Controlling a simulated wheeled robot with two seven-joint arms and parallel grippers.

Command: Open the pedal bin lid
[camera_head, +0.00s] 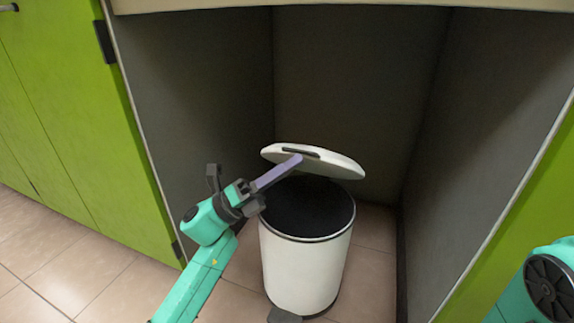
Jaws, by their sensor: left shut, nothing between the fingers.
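The pedal bin (302,269) is a white cylinder with a dark inside, standing on the tiled floor inside the open cabinet bay. Its white lid (338,164) is raised and tilted above the opening, with a dark slot in its top. My left gripper (298,158) reaches in from the left. Its fingers are shut and its tip is at the lid, over the slot area; I cannot tell whether it touches. The dark pedal (285,315) shows at the bin's foot. My right arm shows only in part at the lower right; its gripper is out of view.
A grey side panel (205,90) stands left of the bin and another (480,140) stands to the right. A light counter edge (350,4) crosses above. Green cabinet doors (60,110) are at the left. Tiled floor (60,255) is clear at the lower left.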

